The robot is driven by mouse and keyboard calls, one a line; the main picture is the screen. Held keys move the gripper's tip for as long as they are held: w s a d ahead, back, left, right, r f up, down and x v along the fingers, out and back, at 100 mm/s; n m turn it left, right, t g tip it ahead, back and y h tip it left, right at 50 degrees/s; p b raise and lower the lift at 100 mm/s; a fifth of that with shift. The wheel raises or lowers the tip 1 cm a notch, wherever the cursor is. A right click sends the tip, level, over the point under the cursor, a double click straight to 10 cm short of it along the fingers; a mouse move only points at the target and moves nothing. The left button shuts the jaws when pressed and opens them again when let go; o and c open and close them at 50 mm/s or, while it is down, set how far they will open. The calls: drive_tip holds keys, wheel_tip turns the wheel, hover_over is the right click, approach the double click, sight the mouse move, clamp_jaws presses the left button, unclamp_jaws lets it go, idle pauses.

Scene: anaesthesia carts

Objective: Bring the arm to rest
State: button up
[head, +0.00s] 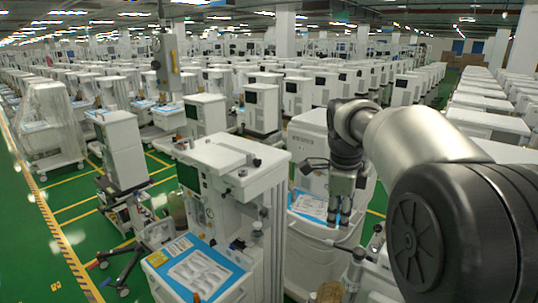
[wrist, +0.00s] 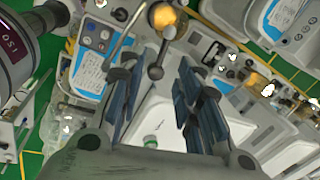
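My arm reaches in from the right in the head view. My gripper (head: 340,205) hangs from its wrist and points down, in front of a white cart (head: 315,250) with a blue-edged paper sheet on its tray. In the wrist view my gripper (wrist: 158,105) has its two blue-padded fingers apart, with a clear gap between them. Nothing is held in the gap. A white cart top shows below and between the fingers, and I see no contact with it.
A white anaesthesia cart (head: 230,165) with a blue-edged tray (head: 195,270) stands just left of my gripper. Rows of similar carts fill the hall behind and to the right. A metal post with a round knob (wrist: 155,72) rises near the fingers.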

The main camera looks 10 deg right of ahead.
drive_tip(key=s+a+f+n+t+b, duration=0.1)
drive_tip(key=s+a+f+n+b, duration=0.1)
drive_tip(key=s+f+n+b, duration=0.6)
drive_tip(key=s+a+f+n+t+y+b, duration=0.1)
drive_tip(key=s+a+f+n+b, duration=0.2)
drive_tip(key=s+f+n+b, duration=0.5)
drive_tip(key=s+a+f+n+b, duration=0.3)
drive_tip(key=s+f+n+b, duration=0.5)
drive_tip(key=s+f, duration=0.6)
drive_tip(key=shift+s+a+f+t+b, duration=0.3)
drive_tip(key=shift+f+t+b, duration=0.1)
drive_tip(key=shift+f+b, duration=0.35)
